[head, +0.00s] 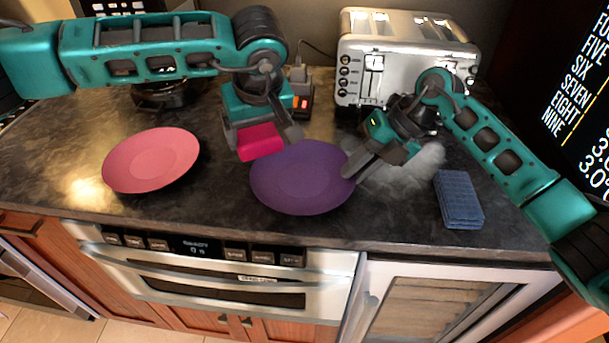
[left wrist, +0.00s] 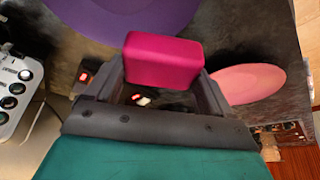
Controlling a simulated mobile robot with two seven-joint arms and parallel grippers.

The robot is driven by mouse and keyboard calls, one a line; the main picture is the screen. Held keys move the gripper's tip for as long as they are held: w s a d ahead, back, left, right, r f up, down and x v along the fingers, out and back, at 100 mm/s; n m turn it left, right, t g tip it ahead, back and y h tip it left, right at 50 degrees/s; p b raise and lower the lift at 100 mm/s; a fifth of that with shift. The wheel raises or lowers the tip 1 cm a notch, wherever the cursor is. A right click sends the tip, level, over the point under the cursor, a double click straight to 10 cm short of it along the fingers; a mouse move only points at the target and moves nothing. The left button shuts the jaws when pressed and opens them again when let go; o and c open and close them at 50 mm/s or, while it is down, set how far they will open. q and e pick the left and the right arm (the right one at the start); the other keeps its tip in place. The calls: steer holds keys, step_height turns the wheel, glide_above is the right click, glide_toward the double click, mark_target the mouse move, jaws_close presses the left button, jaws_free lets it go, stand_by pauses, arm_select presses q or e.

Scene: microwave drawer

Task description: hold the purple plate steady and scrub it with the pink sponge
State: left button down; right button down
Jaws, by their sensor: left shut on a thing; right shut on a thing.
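The purple plate (head: 300,180) lies on the dark counter in the middle of the head view; part of it shows at the top of the left wrist view (left wrist: 125,14). My right gripper (head: 350,172) is shut on the plate's right rim. My left gripper (head: 265,143) is shut on the pink sponge (head: 259,141), just behind the plate's upper left rim. The sponge also shows between the fingers in the left wrist view (left wrist: 162,62). In the wrist view the sponge appears apart from the plate; I cannot tell its exact height.
A pink plate (head: 151,160) lies to the left on the counter (head: 225,215). A silver toaster (head: 400,58) stands behind. The counter's front edge runs above a drawer microwave (head: 215,270).

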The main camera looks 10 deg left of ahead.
steer(key=shift+d+f, duration=0.1)
steer(key=shift+f, duration=0.1)
steer(key=c, duration=1)
jaws_free()
steer(key=shift+r, duration=0.1)
steer(key=shift+c, duration=0.2)
steer(key=v, duration=1.2)
